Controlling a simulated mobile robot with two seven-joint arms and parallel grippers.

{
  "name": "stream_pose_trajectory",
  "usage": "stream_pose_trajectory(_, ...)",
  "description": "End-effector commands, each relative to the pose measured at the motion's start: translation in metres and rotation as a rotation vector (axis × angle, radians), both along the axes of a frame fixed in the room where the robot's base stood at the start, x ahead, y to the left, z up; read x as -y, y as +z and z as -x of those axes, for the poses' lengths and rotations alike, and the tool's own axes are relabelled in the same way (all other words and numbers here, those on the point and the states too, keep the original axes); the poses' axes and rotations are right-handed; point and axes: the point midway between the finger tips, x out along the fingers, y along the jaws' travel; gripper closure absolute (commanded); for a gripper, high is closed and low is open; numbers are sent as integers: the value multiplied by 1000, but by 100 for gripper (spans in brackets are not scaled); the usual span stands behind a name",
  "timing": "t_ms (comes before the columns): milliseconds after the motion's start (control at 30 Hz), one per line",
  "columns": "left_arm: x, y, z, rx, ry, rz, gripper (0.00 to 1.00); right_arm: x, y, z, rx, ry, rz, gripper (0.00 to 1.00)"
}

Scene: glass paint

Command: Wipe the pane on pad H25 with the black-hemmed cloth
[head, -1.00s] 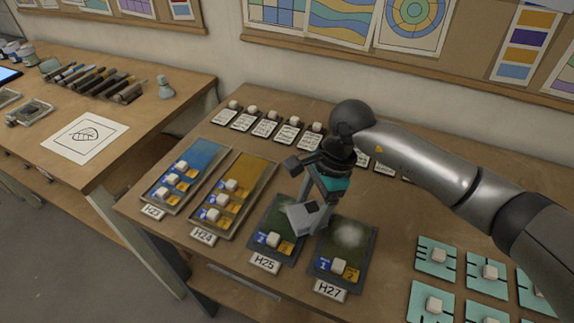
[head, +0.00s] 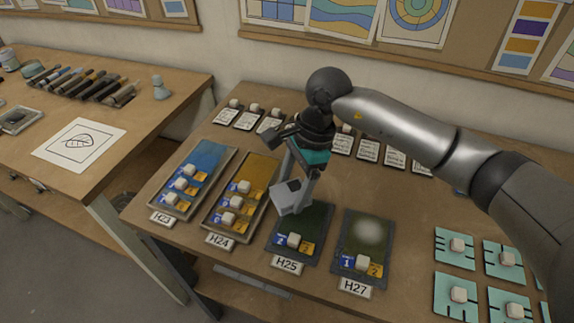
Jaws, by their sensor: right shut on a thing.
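My right gripper (head: 297,183) is shut on a light grey cloth (head: 290,199) and points down over the upper left part of pad H25. The cloth looks like a small folded block; I cannot make out its hem. The dark green pane on pad H25 (head: 312,222) shows to the right of and below the cloth. No pale haze shows on its visible part; its upper left part is hidden. I cannot tell whether the cloth touches the pane. A white knob and blue and orange tags sit at its front, above the label H25 (head: 287,265). My left gripper is not in view.
Pad H27 (head: 350,240), to the right, carries a pane with a whitish hazy spot. Trays H24 (head: 213,225) and H23 (head: 167,205) stand to the left. Several cards with white knobs line the back. Teal tiles (head: 454,262) lie at the right.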

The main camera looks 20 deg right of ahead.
Motion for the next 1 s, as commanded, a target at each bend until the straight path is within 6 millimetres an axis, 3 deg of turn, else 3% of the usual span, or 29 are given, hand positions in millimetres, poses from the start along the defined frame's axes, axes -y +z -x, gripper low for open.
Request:
stream_pose_trajectory(133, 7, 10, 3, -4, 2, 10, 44, 2, 17, -2, 2, -4, 0, 71)
stream_pose_trajectory(500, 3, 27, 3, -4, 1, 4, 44, 7, 49, -5, 1, -13, -1, 71)
stream_pose_trajectory(1000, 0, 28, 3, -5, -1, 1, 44, 8, 53, -5, 1, -15, -1, 71)
